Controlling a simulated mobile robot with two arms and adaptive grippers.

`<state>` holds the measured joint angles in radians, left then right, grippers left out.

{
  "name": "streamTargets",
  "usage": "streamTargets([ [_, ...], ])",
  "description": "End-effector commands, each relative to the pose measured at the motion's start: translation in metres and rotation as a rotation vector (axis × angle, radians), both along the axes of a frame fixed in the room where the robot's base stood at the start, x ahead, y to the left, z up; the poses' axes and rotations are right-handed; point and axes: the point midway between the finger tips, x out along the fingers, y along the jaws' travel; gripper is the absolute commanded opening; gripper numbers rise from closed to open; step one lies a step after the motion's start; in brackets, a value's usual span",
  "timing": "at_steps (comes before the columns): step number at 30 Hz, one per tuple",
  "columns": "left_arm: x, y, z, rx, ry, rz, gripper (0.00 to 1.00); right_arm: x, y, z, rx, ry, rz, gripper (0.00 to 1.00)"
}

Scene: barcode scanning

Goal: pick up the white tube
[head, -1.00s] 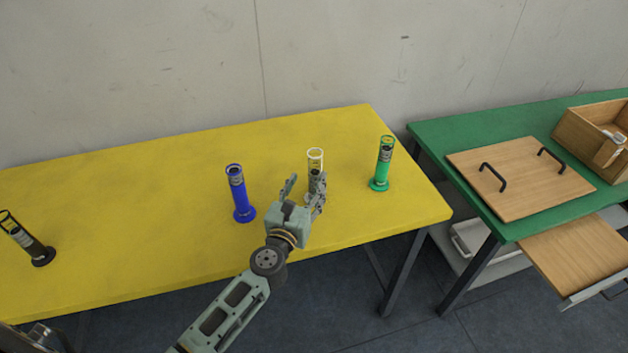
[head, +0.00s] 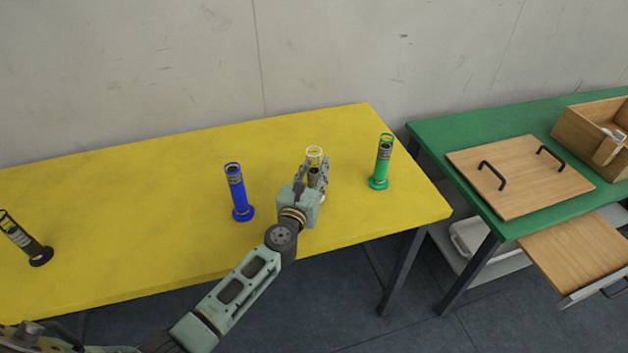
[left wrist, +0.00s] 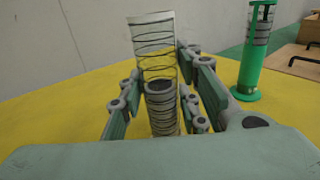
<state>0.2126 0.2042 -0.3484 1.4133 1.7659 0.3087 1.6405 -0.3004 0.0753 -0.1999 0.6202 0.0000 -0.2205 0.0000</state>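The white tube (head: 314,156) stands upright on the yellow table (head: 120,180); it is clear, with a white rim and dark rings. My left gripper (head: 313,172) is around it, one finger on each side, and hides its lower part in the head view. In the left wrist view the tube (left wrist: 155,70) stands between the fingers of my left gripper (left wrist: 160,85). The fingers look open, with a gap at the left finger; contact at the right finger is unclear. My right gripper is not in view.
A blue tube (head: 237,190) stands left of my gripper and a green tube (head: 382,162) close on its right. A black tube (head: 25,238) is at the far left. A green table (head: 440,135) at right bears a wooden board (head: 520,180) and a wooden box (head: 580,135).

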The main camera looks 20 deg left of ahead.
Motion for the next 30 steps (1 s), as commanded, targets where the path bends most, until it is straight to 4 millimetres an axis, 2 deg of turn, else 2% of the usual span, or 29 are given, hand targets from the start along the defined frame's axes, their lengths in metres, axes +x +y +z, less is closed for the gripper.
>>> streamTargets([
  [2, 0.0, 0.0, 0.0, 0.0, 0.0, 0.0, 0.21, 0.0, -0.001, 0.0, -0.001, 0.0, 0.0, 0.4],
  [9, 0.0, 0.0, 0.0, 0.0, 0.0, 0.0, 0.0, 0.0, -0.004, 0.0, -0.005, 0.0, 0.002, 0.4],
  [23, 0.0, 0.0, 0.006, 0.0, -0.003, 0.0, 0.0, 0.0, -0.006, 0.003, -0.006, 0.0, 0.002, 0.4],
  [30, 0.0, 0.0, 0.032, -0.001, -0.005, 0.0, 0.0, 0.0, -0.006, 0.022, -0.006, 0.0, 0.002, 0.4],
])
